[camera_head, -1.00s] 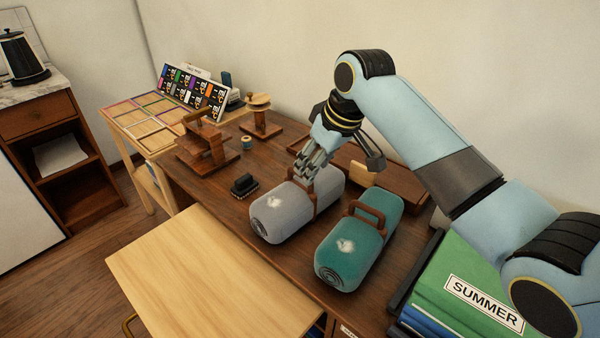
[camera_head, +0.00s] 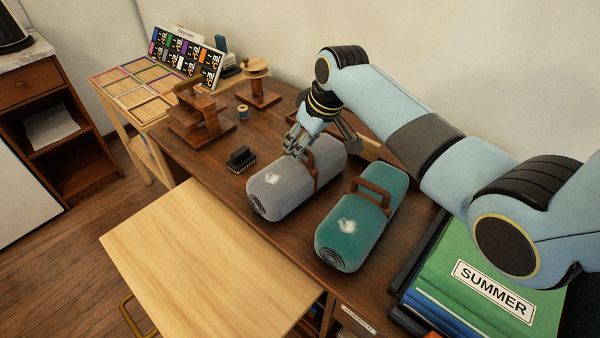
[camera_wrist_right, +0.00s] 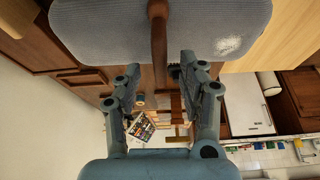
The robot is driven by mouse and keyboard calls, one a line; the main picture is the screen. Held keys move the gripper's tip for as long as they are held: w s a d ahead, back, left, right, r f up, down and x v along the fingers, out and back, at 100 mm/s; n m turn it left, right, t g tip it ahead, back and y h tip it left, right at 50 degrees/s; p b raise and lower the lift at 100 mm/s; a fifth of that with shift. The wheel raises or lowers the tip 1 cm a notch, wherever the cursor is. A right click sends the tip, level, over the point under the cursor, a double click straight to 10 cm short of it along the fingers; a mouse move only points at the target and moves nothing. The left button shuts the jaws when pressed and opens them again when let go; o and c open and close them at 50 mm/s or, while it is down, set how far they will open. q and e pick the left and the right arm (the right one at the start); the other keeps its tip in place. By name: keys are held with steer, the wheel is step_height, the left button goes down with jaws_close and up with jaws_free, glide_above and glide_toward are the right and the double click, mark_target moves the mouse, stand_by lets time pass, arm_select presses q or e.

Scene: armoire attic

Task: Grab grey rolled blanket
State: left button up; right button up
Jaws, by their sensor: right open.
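The grey rolled blanket (camera_head: 285,187) lies on the dark wooden desk, with a brown strap and handle (camera_head: 311,172) around its middle. My right gripper (camera_head: 297,146) is just above and behind it, near the handle. In the right wrist view the gripper (camera_wrist_right: 155,82) is open, its two fingers apart on either side of the strap line. The grey blanket (camera_wrist_right: 100,30) fills the top of that view, with the brown strap (camera_wrist_right: 158,40) running between the fingers. I cannot tell whether the fingers touch it. My left gripper is not in view.
A teal rolled blanket (camera_head: 350,231) with its own handle lies to the right, close by. A black brush (camera_head: 241,159) and wooden stands (camera_head: 203,122) are to the left. A light wooden board (camera_head: 205,255) is in front.

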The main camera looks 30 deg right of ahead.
steer(key=x, duration=0.2)
steer(key=shift+w+a+f, duration=0.1)
steer(key=shift+w+f, duration=0.1)
steer(key=shift+f, duration=0.05)
jaws_close()
steer(key=shift+r, duration=0.1)
